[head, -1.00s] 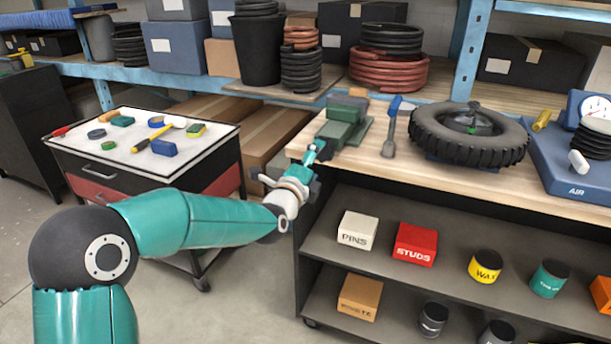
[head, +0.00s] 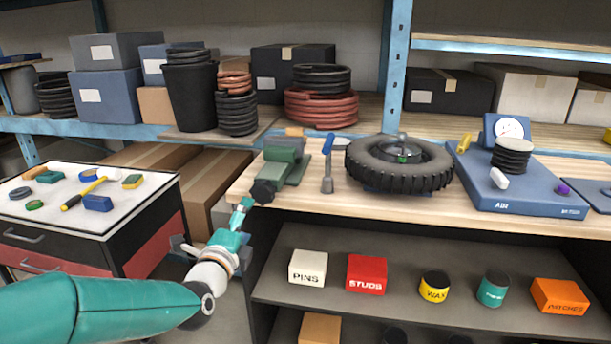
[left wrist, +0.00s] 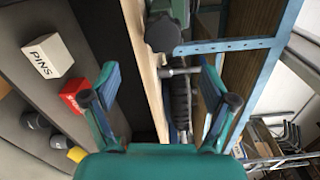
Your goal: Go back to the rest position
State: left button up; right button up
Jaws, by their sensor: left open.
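My left gripper (head: 243,212) is at the left end of the wooden bench top (head: 330,205), just in front of the green vise (head: 283,165). In the left wrist view my left gripper (left wrist: 160,92) is open, with its two teal fingers wide apart and nothing between them. The vise's dark round knob (left wrist: 163,34) shows beyond the fingertips there. My right gripper is in neither view.
A tyre (head: 400,165), a blue-handled tool (head: 327,165) and a blue AIR unit (head: 520,190) are on the bench. Boxes and cans, including PINS (head: 307,268) and STUDS (head: 366,274), stand on the shelf below. A tool cart (head: 85,215) stands at left.

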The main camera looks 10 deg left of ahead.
pick_arm(q)
notch_tip(320, 180, down, 12)
jog(key=s+g+p, duration=0.2)
jog(key=g+p, duration=0.2)
jog(key=p, duration=0.2)
jog(key=s+d+f+n+g+h+p, duration=0.1)
jog(key=s+d+f+n+g+p, duration=0.15)
jog(key=s+f, duration=0.4)
jog(key=s+d+f+n+g+h+p, duration=0.1)
jog(key=s+d+f+n+g+p, duration=0.15)
jog(key=s+f+g, duration=0.4)
jog(key=s+d+f+n+g, duration=0.2)
jog(key=s+f+n, duration=0.2)
jog(key=s+n, duration=0.4)
jog(key=s+d+f+n+g+h, duration=0.1)
jog(key=s+d+f+n+g, duration=0.1)
jog(key=s+n, duration=0.7)
notch_tip(320, 180, down, 2)
jog(key=shift+s+d+f+n, duration=0.25)
jog(key=shift+s+d+n, duration=0.05)
jog(key=shift+s+d, duration=0.3)
